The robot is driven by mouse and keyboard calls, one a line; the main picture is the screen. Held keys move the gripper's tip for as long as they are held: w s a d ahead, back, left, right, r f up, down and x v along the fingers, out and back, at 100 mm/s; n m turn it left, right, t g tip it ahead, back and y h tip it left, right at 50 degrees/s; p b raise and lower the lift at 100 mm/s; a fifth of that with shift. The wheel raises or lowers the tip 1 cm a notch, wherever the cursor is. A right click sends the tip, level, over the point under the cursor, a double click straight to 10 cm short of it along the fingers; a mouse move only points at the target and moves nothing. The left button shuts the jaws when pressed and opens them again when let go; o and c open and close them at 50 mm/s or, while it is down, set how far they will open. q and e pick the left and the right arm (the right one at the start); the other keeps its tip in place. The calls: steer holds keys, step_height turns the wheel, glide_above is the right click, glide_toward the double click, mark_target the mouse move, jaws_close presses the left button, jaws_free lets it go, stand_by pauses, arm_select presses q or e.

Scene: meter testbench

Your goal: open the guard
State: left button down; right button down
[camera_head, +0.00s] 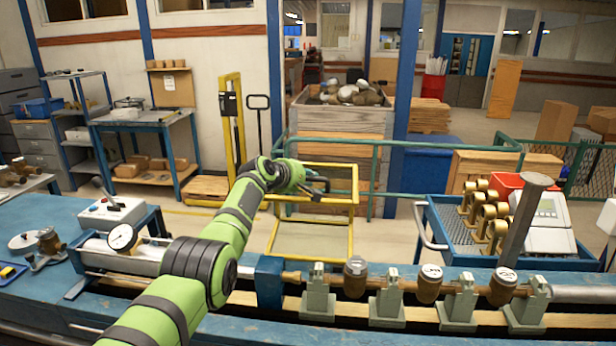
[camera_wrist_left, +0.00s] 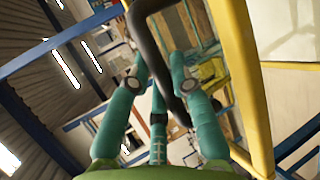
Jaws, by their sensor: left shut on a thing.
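The guard is a yellow tubular frame (camera_head: 351,230) that stands behind the blue bench in the middle of the head view. Its yellow bar also runs down the right of the left wrist view (camera_wrist_left: 243,85). A dark curved handle (camera_wrist_left: 148,45) is beside that bar. My left gripper (camera_head: 318,186) is at the upper part of the guard, and its teal fingers (camera_wrist_left: 157,75) are shut on the handle. The exact contact is partly hidden by the fingers and blurred. My right gripper is not in view.
The blue bench (camera_head: 40,212) crosses the foreground with a row of brass meters (camera_head: 355,277) in grey clamps. A grey post (camera_head: 522,222) rises at the right. A green rail (camera_head: 420,143) runs behind, and a blue cart (camera_head: 447,238) stands right of the guard.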

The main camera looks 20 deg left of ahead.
arm_select(q)
steer(key=shift+w+f, duration=0.3)
steer(key=shift+f, duration=0.15)
steer(key=shift+g, duration=0.3)
steer(key=c, duration=1.1)
jaws_free()
steer(key=shift+w, duration=0.1)
steer(key=shift+a, duration=0.1)
steer(key=shift+a+r, duration=0.1)
steer(key=shift+a, duration=0.1)
